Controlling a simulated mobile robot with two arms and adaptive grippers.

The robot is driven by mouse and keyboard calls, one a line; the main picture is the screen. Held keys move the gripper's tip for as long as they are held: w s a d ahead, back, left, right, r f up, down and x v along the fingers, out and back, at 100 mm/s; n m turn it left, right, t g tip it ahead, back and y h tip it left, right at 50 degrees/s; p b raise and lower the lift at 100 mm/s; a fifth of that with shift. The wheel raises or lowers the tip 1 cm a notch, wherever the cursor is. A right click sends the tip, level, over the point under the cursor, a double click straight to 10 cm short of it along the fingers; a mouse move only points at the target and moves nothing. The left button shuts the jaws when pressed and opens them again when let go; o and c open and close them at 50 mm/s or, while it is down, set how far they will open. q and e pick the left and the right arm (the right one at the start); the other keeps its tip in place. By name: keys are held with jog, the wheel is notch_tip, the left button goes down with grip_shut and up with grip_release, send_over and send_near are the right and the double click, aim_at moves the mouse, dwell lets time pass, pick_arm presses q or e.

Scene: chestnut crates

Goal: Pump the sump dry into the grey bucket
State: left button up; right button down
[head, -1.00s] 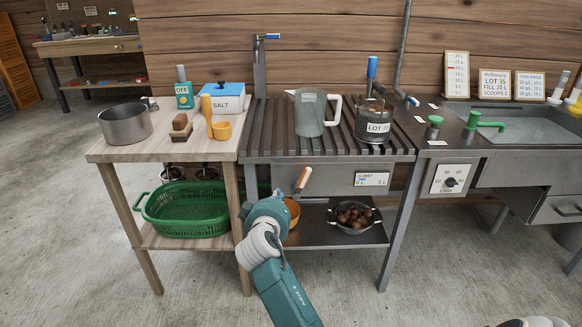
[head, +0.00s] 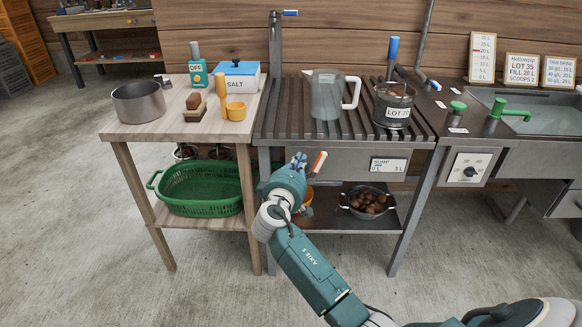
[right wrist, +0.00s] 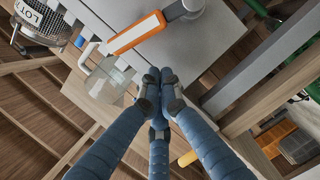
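The sump (head: 345,162) is a grey metal box under the slatted draining bench, with a label (head: 389,165) reading SUMP. An orange and white pump handle (head: 318,162) stands tilted at its front; it also crosses the top of the right wrist view (right wrist: 140,32). My right gripper (head: 298,160) is just left of the handle, fingers up, apart from it. In the right wrist view its fingertips (right wrist: 160,85) are drawn together with nothing between them. An orange vessel (head: 306,198) is partly hidden behind my right arm on the lower shelf. I see no grey bucket. My left gripper is out of view.
On the slatted bench (head: 283,95) stand a grey translucent jug (head: 325,95) and a LOT 20 pot (head: 393,112). The floor in front is clear.

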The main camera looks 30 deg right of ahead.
aim_at(316, 169)
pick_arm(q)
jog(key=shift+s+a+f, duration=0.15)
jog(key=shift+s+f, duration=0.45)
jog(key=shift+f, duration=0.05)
pick_arm(e)
jog(key=shift+s+d+f, duration=0.2)
jog(key=shift+s+d, duration=0.15)
jog(key=shift+d, duration=0.15)
jog(key=shift+s+d+f, duration=0.15)
jog(key=shift+s+d, duration=0.2)
jog(key=shift+d, duration=0.1)
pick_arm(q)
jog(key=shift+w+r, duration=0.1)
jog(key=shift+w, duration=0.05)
pick_arm(e)
jog(key=shift+s+d+m, duration=0.1)
jog(key=shift+d+m, duration=0.1)
jog(key=shift+m, duration=0.1)
